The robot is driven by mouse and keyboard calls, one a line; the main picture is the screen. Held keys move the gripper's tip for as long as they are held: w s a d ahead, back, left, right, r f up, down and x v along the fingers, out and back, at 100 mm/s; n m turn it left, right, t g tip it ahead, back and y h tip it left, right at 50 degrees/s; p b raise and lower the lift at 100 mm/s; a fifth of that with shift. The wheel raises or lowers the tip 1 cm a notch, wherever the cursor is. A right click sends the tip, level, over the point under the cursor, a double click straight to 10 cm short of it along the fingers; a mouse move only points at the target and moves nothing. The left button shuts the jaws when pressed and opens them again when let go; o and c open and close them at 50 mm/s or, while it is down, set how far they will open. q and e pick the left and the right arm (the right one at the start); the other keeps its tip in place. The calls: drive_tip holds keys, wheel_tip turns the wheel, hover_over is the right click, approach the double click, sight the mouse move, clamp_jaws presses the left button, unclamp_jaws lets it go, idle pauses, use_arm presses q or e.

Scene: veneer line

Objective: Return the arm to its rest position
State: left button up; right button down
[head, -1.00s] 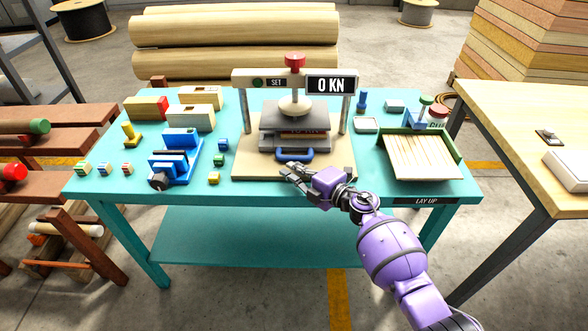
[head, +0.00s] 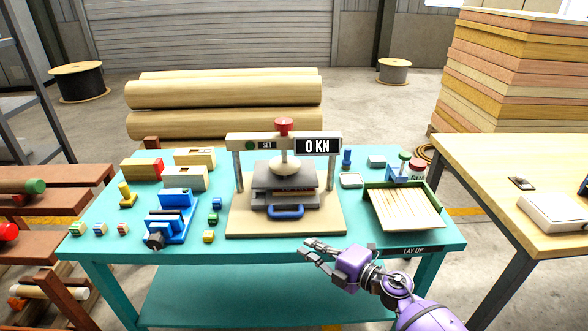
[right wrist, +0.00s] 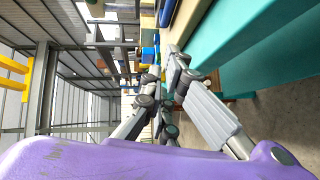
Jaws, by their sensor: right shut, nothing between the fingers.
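My right gripper (head: 314,248) is in the lower middle of the head view, in front of the table's front edge. It is shut with nothing between its fingers. Its fingers (right wrist: 168,85) also show in the right wrist view, with the table edge beside them. The purple right arm comes in from the lower right. The press (head: 284,140) stands on the teal table (head: 330,252) behind the gripper, with its blue handle (head: 286,212) at the front. The gripper is apart from the handle. The press display reads 0 KN. My left gripper is out of view.
A green tray of veneer strips (head: 441,228) sits at the table's right, by the LAY UP label. A blue vise (head: 173,215) and small blocks lie at the left. A wooden table (head: 500,170) stands at right. Brown racks (head: 60,240) stand at left.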

wheel_tip(320, 180, up, 5)
drive_tip(key=w+d+m+t+h, duration=0.2)
drive_tip(key=d+m+t+h, duration=0.1)
drive_tip(key=m+t, duration=0.15)
drive_tip(key=s+d+f+m+h+p, duration=0.1)
drive_tip(key=s+d+f+m+h, duration=0.45)
drive_tip(key=s+m, duration=0.35)
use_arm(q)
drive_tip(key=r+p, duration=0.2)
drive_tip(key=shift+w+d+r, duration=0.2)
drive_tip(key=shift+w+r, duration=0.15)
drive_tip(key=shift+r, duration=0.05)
use_arm(e)
drive_tip(key=s+d+f+m+g+h, duration=0.1)
drive_tip(key=s+f, duration=0.4)
drive_tip(key=s, duration=0.7)
drive_tip(key=s+d+f+m+g+h, duration=0.1)
drive_tip(key=s+f+m+g, duration=0.3)
drive_tip(key=s, duration=0.7)
drive_tip(key=s+d+f+m+g+h, duration=0.1)
drive_tip(key=s+f+m, duration=0.5)
drive_tip(key=s, duration=0.6)
drive_tip(key=shift+s+d+f+g, duration=0.35)
drive_tip(key=shift+f+g, duration=0.05)
drive_tip(key=shift+g, duration=0.25)
